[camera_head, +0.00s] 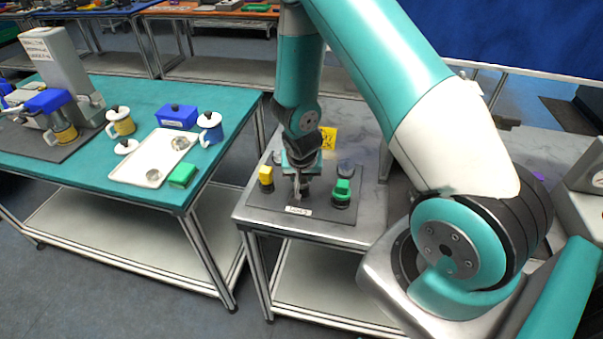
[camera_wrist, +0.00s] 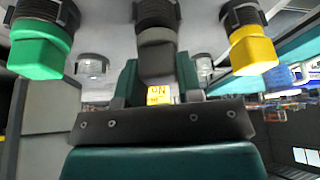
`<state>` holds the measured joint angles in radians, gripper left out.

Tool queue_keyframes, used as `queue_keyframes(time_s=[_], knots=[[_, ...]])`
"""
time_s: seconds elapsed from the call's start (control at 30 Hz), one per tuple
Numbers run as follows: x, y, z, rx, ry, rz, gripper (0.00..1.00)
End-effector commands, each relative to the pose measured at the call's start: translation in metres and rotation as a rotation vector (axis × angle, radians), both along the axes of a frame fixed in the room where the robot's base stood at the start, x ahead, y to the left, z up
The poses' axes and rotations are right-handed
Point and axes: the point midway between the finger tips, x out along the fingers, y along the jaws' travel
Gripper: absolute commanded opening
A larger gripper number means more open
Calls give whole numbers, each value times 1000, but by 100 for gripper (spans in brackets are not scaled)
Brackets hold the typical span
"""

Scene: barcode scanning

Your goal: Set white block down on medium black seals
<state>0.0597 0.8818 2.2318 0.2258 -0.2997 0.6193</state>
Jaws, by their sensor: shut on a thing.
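My gripper (camera_head: 300,188) points down over the middle of the dark mat, and its fingers also show in the wrist view (camera_wrist: 158,80). The block is lined up with the middle black seals (camera_wrist: 156,12), a ribbed black stack at the top of the wrist view. They appear touching or nearly so; I cannot tell which. In the head view the gripper mostly hides the block and these seals.
A yellow block (camera_head: 266,175) stands on black seals to the left, and a green block (camera_head: 342,188) on seals to the right. Clear round pieces (camera_wrist: 93,66) stand behind. A yellow sign (camera_head: 328,138) is at the back. A teal table (camera_head: 100,180) with a white tray (camera_head: 128,172) is left.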

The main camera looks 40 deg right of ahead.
Motion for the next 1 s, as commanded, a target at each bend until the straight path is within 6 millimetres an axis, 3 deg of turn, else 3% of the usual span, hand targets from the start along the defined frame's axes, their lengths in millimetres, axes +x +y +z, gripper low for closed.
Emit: queue_keyframes(time_s=[0.8, 0.83, 0.93, 1.0], knots=[[0, 0, -10, 0, 0, 0, 6], [0, 0, -9, 0, 0, 0, 38], [0, 0, -8, 0, 0, 0, 61], [0, 0, -8, 0, 0, 0, 63]])
